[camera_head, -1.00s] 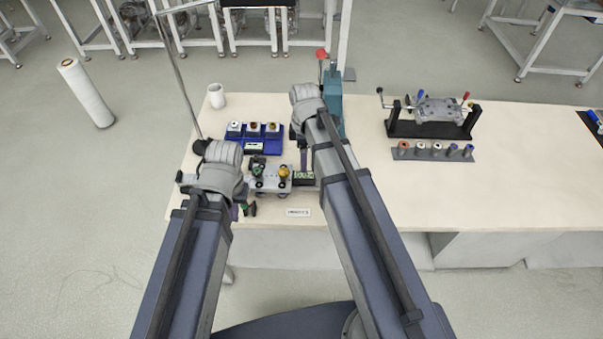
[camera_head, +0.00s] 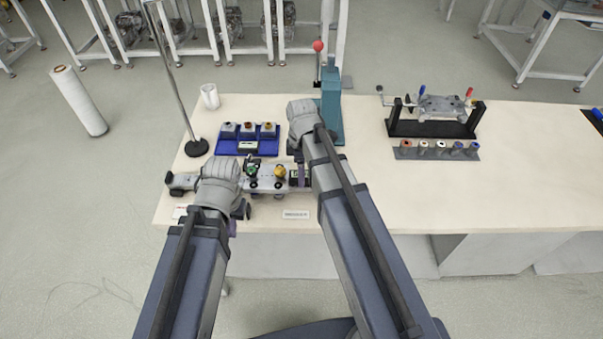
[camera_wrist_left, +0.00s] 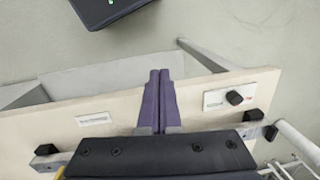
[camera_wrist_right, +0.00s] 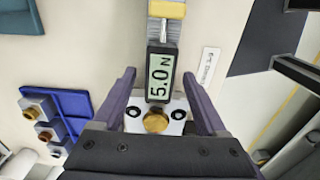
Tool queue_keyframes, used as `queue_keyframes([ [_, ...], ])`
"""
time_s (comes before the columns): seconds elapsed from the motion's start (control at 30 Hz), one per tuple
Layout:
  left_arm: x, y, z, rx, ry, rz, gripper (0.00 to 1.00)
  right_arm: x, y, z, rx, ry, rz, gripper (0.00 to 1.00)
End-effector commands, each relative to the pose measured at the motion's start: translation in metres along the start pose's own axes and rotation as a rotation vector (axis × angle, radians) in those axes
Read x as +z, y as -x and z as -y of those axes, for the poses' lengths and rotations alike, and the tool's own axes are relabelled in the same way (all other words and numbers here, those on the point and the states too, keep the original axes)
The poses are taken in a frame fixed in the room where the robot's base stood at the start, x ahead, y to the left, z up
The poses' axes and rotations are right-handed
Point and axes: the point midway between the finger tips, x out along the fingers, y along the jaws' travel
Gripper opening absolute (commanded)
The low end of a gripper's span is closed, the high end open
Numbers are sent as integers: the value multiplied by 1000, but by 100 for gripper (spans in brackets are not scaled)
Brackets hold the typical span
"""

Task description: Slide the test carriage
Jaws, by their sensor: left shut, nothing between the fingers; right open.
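My left gripper (camera_wrist_left: 156,75) is shut and empty over the table's front edge, left of the carriage. Its hand hides part of the track.
A black knob (camera_wrist_left: 235,97) sits on a green-and-red marked panel at the front edge. A blue tray (camera_head: 233,149) with several blocks, a lamp stand (camera_head: 196,147) and a teal press (camera_head: 331,110) stand behind. The table's middle right front is clear.

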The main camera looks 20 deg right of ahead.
Motion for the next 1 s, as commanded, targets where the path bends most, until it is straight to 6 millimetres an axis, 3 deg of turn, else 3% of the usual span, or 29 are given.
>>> queue_keyframes([
  [0.1,0,1,0,0,0,0,0,0,1,0,0,0,0,74],
  [0.77,0,1,0,0,0,0,0,0,1,0,0,0,0,0],
  [1.0,0,0,0,0,0,0,0,0,1,0,0,0,0,0],
])
